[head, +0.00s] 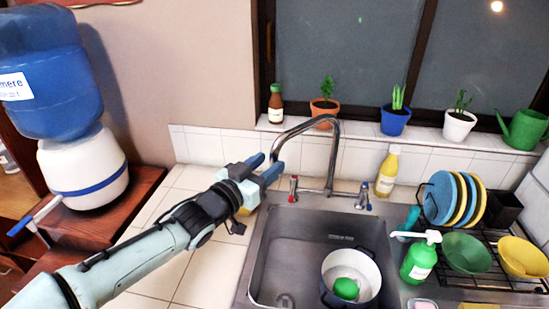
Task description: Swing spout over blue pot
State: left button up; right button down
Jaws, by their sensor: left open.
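The metal spout (335,140) arches up from the tap behind the sink. Its free end points left and comes down by the fingertips of my left gripper (266,165). The gripper is open, with its blue fingers close around or beside the spout's end; I cannot tell whether they touch it. The pot (368,267), dark blue outside and pale inside, stands in the right part of the sink with a green item (346,288) in it. The spout's end is left of the pot, not above it. My right gripper is out of view.
The tap has a red-marked handle (293,188) and a blue-marked handle (363,195). A yellow bottle (387,172) stands right of it. A green soap bottle (419,262) and a dish rack (490,281) are right of the sink (282,262). Potted plants line the sill.

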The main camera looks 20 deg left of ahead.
aim_at(272, 162)
pick_arm(q)
jog(key=shift+x, duration=1.7)
grip_shut()
